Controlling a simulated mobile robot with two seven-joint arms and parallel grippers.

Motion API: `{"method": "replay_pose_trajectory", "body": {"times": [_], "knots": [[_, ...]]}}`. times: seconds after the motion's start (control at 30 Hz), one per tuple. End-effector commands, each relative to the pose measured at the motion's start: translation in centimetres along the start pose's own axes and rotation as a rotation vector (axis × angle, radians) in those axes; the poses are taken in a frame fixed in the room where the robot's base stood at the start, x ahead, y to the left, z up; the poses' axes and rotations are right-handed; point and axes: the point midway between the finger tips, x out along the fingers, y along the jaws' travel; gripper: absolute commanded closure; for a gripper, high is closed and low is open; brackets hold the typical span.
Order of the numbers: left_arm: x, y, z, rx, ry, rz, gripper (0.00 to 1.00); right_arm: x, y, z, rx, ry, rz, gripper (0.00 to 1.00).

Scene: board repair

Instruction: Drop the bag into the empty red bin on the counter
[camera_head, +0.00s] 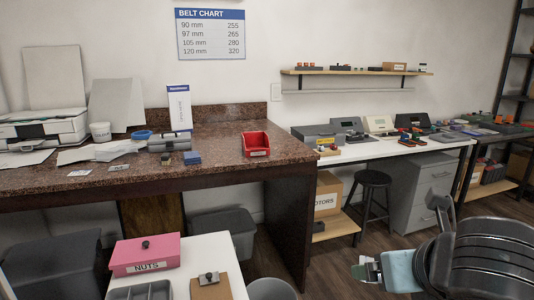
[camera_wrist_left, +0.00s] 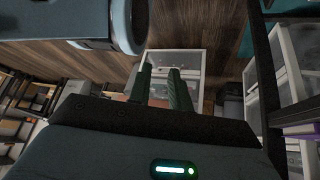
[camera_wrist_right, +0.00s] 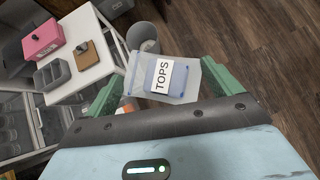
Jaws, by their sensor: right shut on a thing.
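The red bin (camera_head: 256,145) stands on the brown granite counter (camera_head: 225,172), near its right end, with a pale label on its front. Its visible inside looks empty. My right gripper (camera_head: 368,270) is low at the right, over the floor and well away from the bin. It is shut on the clear bag (camera_wrist_right: 190,88), which has a blue content and a white "TOPS" label and sits between the green fingers in the right wrist view. My left gripper (camera_wrist_left: 160,75) shows only in the left wrist view, its fingers apart by a narrow gap with nothing seen between them.
A white table (camera_head: 205,262) with a pink NUTS box (camera_head: 146,254) stands at the front left. A grey waste bin (camera_head: 272,289) is beside it. A stool (camera_head: 373,190) and a white bench (camera_head: 390,150) are at the right.

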Motion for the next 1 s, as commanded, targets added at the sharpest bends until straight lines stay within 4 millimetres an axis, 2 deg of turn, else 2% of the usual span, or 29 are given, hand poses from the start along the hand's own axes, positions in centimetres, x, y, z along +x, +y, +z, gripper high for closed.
{"method": "replay_pose_trajectory", "body": {"times": [0.27, 0.57, 0.8, 1.0], "knots": [[-2.1, 0.1, -2.2, 0.003, 0.022, -0.003, 0.80, -0.5, 0.2, 0.3, -0.001, 0.001, 0.002, 0.32], [-6.5, 0.3, -4.9, 0.007, 0.042, -0.006, 0.80, -1.7, 0.3, 0.8, -0.001, -0.006, 0.004, 0.32], [-10.4, 0.2, -9.6, 0.016, 0.106, -0.016, 0.80, -4.6, 0.3, 2.5, -0.001, -0.018, 0.003, 0.32], [-12.7, 0.0, -13.9, 0.026, 0.185, -0.026, 0.80, -7.4, 0.1, 4.1, 0.000, -0.021, 0.001, 0.32]]}}
